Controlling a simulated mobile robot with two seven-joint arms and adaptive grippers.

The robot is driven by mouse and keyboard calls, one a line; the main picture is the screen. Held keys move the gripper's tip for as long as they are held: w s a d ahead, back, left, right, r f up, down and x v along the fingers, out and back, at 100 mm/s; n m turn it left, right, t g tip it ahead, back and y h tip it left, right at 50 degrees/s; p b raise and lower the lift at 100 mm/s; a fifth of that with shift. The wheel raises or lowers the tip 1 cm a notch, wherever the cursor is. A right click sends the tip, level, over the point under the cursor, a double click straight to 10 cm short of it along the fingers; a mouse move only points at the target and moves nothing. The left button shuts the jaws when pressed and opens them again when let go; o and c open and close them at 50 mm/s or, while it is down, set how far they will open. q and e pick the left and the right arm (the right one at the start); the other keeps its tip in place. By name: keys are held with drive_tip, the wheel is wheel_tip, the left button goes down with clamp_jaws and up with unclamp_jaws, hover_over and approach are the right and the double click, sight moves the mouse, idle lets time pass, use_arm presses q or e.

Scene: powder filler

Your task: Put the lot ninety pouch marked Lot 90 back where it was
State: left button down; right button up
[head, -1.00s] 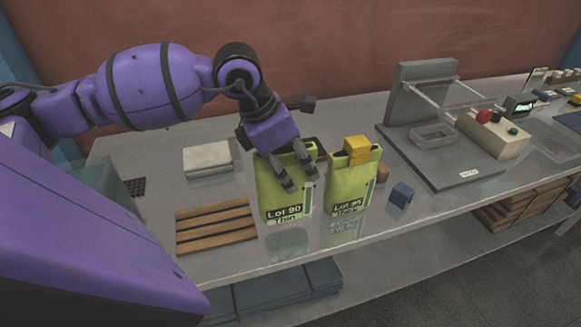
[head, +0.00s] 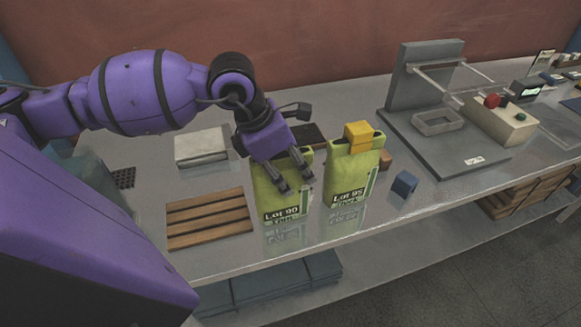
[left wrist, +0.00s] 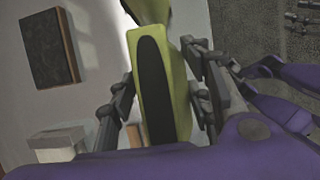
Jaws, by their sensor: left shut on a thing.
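The Lot 90 pouch (head: 268,195) is yellow-green with a dark label and stands upright at the front of the grey table. My left gripper (head: 294,183) is shut on its upper part. In the left wrist view the pouch (left wrist: 160,50) sits between the two fingers. Its bottom is at or just above the tabletop; I cannot tell if it touches. The similar Lot 95 pouch (head: 345,178) stands a little to the right, apart from it, with a yellow block (head: 358,135) at its top. My right gripper is out of view.
A wooden slatted rack (head: 208,217) lies to the left, with a white box (head: 201,148) behind it. A dark flat pad (head: 309,135) lies behind the gripper. A blue cube (head: 404,183) and a grey machine (head: 440,150) stand to the right. The table's front edge is close.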

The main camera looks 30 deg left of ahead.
use_arm(q)
drive_tip(key=c, duration=0.9)
unclamp_jaws()
drive_tip(key=shift+a, duration=0.1)
drive_tip(key=shift+s+a+r, duration=0.1)
drive_tip(key=shift+r, duration=0.35)
drive_tip(key=p+v, duration=0.2)
drive_tip(key=v, duration=0.8)
drive_tip(key=shift+r, duration=0.35)
drive_tip(key=shift+s+a+r, duration=0.1)
drive_tip(key=shift+s+r, duration=0.1)
drive_tip(key=shift+r, duration=0.1)
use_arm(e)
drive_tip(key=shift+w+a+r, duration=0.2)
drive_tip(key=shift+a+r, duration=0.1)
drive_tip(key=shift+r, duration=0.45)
